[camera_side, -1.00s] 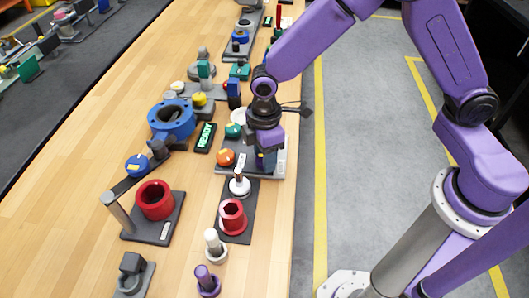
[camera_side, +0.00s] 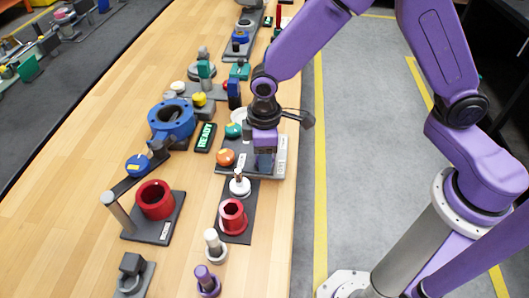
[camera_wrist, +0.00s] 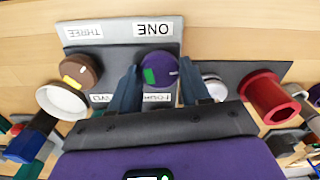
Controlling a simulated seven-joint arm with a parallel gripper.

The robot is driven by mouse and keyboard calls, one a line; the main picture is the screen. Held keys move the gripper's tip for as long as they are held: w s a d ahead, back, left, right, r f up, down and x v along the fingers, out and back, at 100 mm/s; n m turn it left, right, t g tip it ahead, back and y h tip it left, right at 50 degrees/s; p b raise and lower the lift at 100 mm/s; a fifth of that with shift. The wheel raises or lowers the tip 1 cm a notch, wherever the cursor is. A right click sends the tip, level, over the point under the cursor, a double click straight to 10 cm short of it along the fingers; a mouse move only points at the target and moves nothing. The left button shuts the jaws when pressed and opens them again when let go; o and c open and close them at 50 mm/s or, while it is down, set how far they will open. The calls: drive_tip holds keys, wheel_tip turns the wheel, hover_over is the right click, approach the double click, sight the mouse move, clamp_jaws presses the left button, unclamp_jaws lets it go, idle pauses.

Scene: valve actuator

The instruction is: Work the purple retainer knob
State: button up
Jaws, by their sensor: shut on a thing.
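The purple retainer knob (camera_wrist: 158,70) shows in the wrist view beside an upside-down label reading ONE. Its top carries a green mark and a small pale line. My gripper (camera_wrist: 157,82) has one dark finger on each side of the knob and is shut on it. In the side view my gripper (camera_side: 265,163) points down over the right part of the grey knob board (camera_side: 245,171). The knob is hidden behind the gripper there.
A brown knob (camera_wrist: 82,70) with a yellow mark and a white ring (camera_wrist: 62,100) lie left of my gripper in the wrist view. A white-topped part (camera_wrist: 214,87) stands close to the right finger, with a red hex socket (camera_wrist: 268,95) beyond it.

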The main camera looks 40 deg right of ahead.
drive_tip(key=o, duration=1.1)
drive_tip(key=shift+c, duration=0.2)
drive_tip(key=shift+r, duration=0.1)
wheel_tip(320, 180, up, 17)
drive_tip(key=shift+r, duration=0.15)
drive_tip(key=shift+s, duration=0.1)
drive_tip(key=s+d+f+n, duration=0.1)
drive_tip(key=s+d+f, duration=0.1)
drive_tip(key=s+d, duration=0.7)
drive_tip(key=s+d+f, duration=0.2)
drive_tip(key=s+d, duration=0.6)
drive_tip(key=s, duration=0.4)
drive_tip(key=shift+d+f+n, duration=0.15)
drive_tip(key=shift+d+n, duration=0.2)
drive_tip(key=shift+n, duration=0.05)
